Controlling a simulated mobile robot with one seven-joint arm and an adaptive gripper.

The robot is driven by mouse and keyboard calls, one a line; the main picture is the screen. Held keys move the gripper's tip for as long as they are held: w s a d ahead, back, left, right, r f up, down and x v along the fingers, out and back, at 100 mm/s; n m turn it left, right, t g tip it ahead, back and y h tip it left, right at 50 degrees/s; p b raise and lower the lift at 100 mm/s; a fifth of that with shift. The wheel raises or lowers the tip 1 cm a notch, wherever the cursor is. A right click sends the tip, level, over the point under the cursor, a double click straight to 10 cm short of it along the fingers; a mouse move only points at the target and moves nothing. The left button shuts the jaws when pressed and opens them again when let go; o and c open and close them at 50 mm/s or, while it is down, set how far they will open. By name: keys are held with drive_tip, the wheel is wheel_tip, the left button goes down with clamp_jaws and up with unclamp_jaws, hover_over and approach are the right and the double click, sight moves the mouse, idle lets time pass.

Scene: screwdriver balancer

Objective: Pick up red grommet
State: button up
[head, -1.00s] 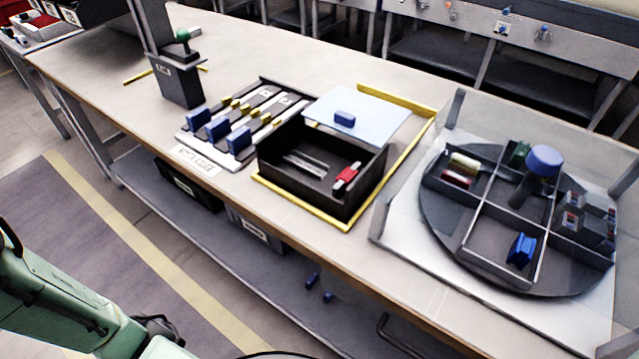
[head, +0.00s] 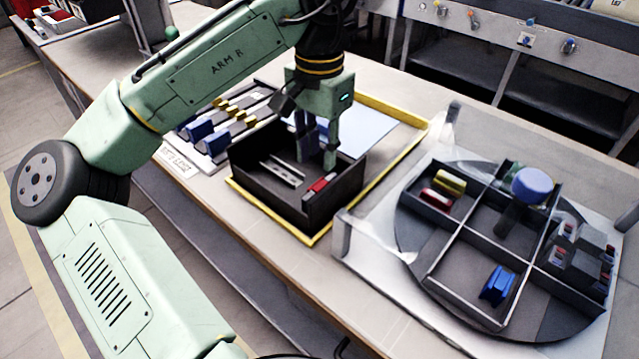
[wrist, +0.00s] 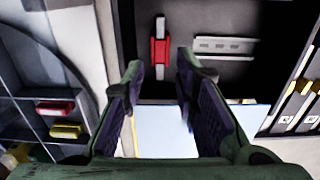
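A small red piece (head: 321,183) sits across a pale metal strip inside the black open box (head: 305,215). In the wrist view the red piece (wrist: 160,52) lies just beyond the fingertips, with clear space around it. Another red piece (head: 436,198) lies beside a yellow one in a turntable compartment. I cannot tell which of the two is the grommet. My gripper (head: 318,158) hangs over the back of the box, pointing down. In the wrist view its fingers (wrist: 160,72) are apart, with nothing between them.
The box walls surround the red piece, and a slotted metal bar (head: 282,172) lies beside it. A pale panel (head: 365,128) is behind the box. The divided turntable (head: 408,235), holding a blue block (head: 497,286), stands to the right behind clear panels.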

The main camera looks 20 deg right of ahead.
sight(320, 186)
wheel_tip(320, 186, down, 9)
drive_tip(key=shift+w+d+f+p, duration=0.1)
drive_tip(key=shift+d+f+p, duration=0.1)
drive_tip(key=shift+p, duration=0.4)
drive_tip(key=shift+c, duration=0.2)
drive_tip(key=c, duration=0.6)
